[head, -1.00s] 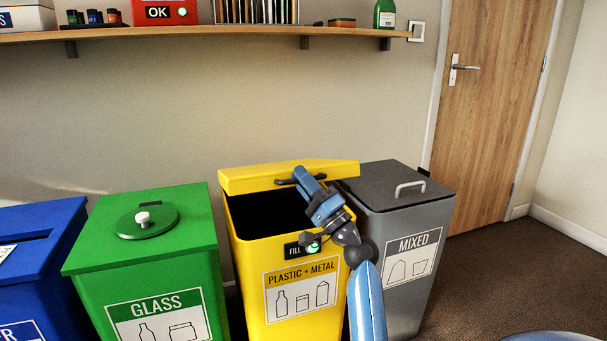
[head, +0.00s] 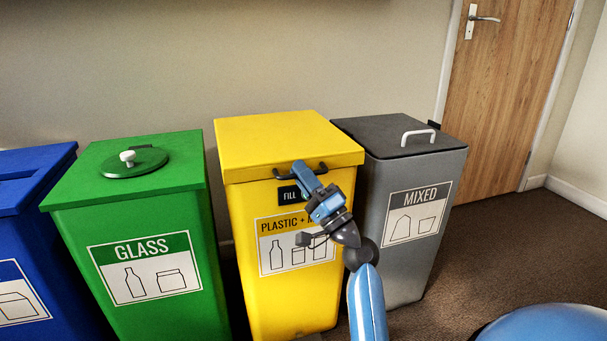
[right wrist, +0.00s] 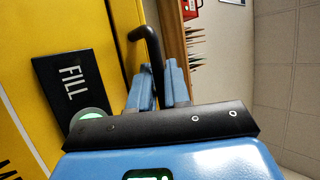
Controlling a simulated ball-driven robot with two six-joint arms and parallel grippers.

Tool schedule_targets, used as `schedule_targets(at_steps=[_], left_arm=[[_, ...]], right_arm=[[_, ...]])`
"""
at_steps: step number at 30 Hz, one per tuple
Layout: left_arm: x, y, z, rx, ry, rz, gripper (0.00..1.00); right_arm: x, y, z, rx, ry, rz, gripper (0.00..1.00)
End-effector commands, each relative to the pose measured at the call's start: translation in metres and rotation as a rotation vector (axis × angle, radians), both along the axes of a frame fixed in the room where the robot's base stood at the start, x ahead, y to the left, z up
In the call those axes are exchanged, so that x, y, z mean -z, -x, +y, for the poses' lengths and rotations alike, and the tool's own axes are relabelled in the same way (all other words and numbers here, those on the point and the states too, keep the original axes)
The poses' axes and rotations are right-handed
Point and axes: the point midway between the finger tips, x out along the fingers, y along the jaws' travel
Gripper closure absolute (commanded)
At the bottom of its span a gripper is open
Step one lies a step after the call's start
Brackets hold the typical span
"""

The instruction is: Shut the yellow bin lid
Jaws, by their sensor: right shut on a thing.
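The yellow bin (head: 246,300) stands between the green and grey bins in the head view. Its yellow lid (head: 285,138) lies flat over the top, and no dark opening shows. A black handle (head: 282,174) is on the lid's front edge. My right gripper (head: 299,168) is shut on this handle, near its middle, and hides part of it. In the right wrist view the black handle (right wrist: 151,45) passes by the blue fingers (right wrist: 160,85) of the gripper. The black FILL plate (right wrist: 72,90) is on the bin's front below the lid. My left gripper is out of view.
The green GLASS bin (head: 80,222) stands close on the left, with a blue bin (head: 50,180) beyond it. The grey MIXED bin (head: 395,260) is close on the right. A wooden door (head: 500,100) is at the back right. Carpet (head: 490,250) lies clear at the right.

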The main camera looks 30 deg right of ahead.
Motion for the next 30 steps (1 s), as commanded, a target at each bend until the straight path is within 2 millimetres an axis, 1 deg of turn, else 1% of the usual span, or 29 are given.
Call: schedule_targets(at_steps=[1,6,7,11,20,23,26,30], left_arm=[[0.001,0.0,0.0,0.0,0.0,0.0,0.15],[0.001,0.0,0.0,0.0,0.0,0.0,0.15],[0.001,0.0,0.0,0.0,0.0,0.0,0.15],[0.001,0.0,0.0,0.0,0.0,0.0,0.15],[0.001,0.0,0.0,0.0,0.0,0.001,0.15],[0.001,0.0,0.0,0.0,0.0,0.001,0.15],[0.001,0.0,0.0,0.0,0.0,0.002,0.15],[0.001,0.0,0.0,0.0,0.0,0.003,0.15]], right_arm=[[0.007,-0.001,0.001,-0.004,-0.001,0.013,1.0],[0.009,-0.002,0.001,-0.004,-0.001,0.017,1.0],[0.009,-0.002,0.001,-0.004,-0.001,0.017,0.82],[0.009,-0.002,0.001,-0.004,-0.002,0.017,0.62],[0.008,-0.002,0.0,-0.001,-0.002,0.015,0.62],[0.011,0.001,-0.002,0.0,-0.001,0.015,0.62],[0.016,0.009,-0.004,-0.001,-0.003,0.016,0.62],[0.028,0.026,-0.008,0.0,-0.003,0.015,0.62]])
